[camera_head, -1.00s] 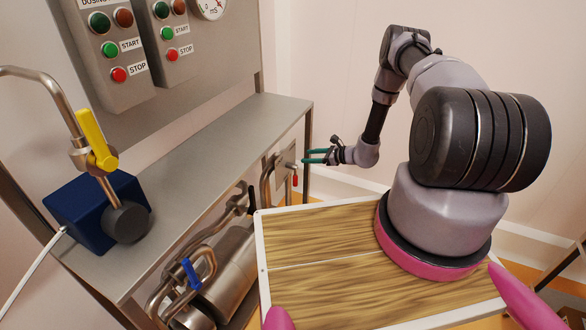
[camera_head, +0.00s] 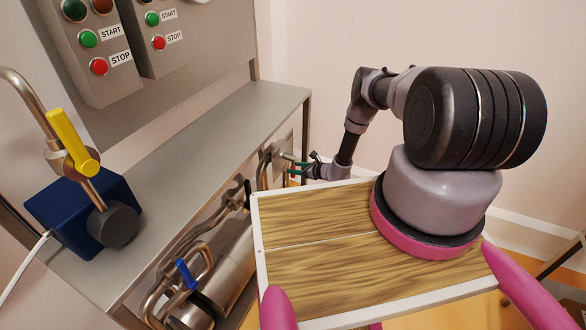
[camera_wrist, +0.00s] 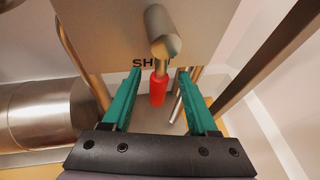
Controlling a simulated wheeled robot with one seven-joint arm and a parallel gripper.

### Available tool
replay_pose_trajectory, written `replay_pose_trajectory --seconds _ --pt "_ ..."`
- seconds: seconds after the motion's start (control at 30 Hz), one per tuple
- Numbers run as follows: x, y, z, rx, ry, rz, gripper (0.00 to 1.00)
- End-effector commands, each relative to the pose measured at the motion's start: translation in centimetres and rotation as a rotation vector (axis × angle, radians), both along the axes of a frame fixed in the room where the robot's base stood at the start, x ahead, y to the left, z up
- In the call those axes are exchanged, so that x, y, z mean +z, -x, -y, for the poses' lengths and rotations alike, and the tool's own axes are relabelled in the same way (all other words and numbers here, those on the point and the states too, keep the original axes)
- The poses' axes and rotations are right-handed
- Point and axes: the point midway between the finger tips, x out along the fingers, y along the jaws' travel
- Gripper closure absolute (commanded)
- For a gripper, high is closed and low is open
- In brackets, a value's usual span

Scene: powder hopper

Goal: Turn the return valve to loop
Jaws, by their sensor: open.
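A valve with a red handle (camera_wrist: 158,88) and a round steel stem (camera_wrist: 163,42) is mounted on a grey plate (camera_wrist: 105,30) in the wrist view. The handle hangs down over a black label, of which "SH" can be read; the rest is hidden behind the stem. No "loop" mark is in view. My gripper (camera_wrist: 160,84) is open, with its teal fingers to the left and right of the red handle and a gap on each side. In the head view my gripper (camera_head: 297,164) is at the plate under the bench's right end, largely covering the handle.
A steel bench (camera_head: 190,150) stands at left, with pipes and a blue-handled valve (camera_head: 187,274) below it. A yellow-handled valve (camera_head: 73,145) is above a blue box (camera_head: 70,215). A steel cylinder (camera_wrist: 40,115) and a post (camera_wrist: 265,60) flank my gripper.

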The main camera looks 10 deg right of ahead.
Motion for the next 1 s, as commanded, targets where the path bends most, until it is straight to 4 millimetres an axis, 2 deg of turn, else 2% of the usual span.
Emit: replay_pose_trajectory --seconds 0.17,0.47,0.6,0.63,1.0 --pt "-0.53 -1.01 -0.86 -0.001 0.0 0.001 0.41" --pt "-0.58 -1.14 -0.99 -0.001 0.0 0.0 0.41" --pt "-0.57 -1.15 -0.98 -0.001 0.0 0.001 0.94" --pt "-0.56 -1.15 -0.98 -0.001 0.0 0.001 1.0" --pt "-0.55 -1.16 -0.96 -0.001 0.0 0.001 1.0"
